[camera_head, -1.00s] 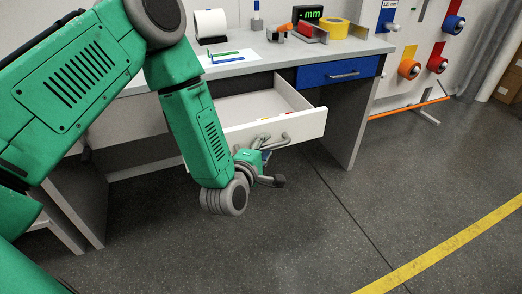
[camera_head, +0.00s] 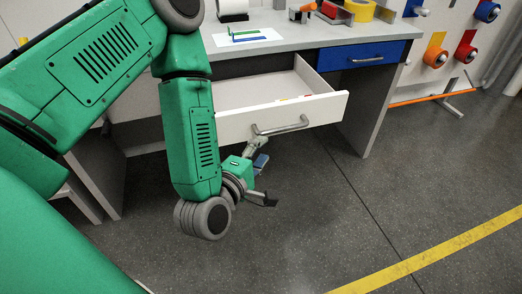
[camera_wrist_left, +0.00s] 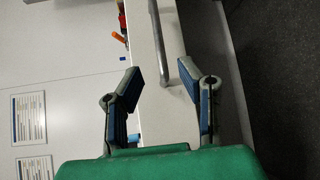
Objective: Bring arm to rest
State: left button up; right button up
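My left gripper (camera_head: 264,181) hangs in front of the open white drawer (camera_head: 230,124), below its grey bar handle (camera_head: 281,127). In the left wrist view the left gripper (camera_wrist_left: 168,92) has its two fingers spread wide with nothing held between them. The handle (camera_wrist_left: 162,42) shows there beyond the fingertips, and it looks apart from them. My green left arm comes down from the upper left in front of the desk and hides part of the drawer. My right gripper is not in view.
The grey desk top (camera_head: 290,35) carries a yellow tape roll (camera_head: 360,10), an orange-tipped tool (camera_head: 303,11) and a white sheet (camera_head: 240,38). A blue drawer (camera_head: 362,55) is shut. A rack with an orange foot bar (camera_head: 430,98) stands right. The floor in front is clear.

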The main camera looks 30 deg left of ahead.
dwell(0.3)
pick_arm(q)
jog(key=s+d+f+m+g+h+p, duration=0.2)
jog(key=s+f+m+g, duration=0.2)
jog(key=f+m, duration=0.25)
jog(key=s+a+f+m+g+p, duration=0.2)
jog(key=s+m+g, duration=0.4)
jog(key=s, duration=0.3)
jog(key=s+a+f+m+g+p, duration=0.2)
jog(key=s+f+m+g, duration=0.3)
jog(key=s+m, duration=0.3)
jog(key=shift+s+a+f+g+y, duration=0.15)
jog(key=shift+s+a+g+y, duration=0.2)
jog(key=shift+s, duration=0.8)
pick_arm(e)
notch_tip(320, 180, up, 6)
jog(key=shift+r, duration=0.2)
pick_arm(q)
jog(key=shift+w+d+m, duration=0.1)
jog(key=shift+m, duration=0.15)
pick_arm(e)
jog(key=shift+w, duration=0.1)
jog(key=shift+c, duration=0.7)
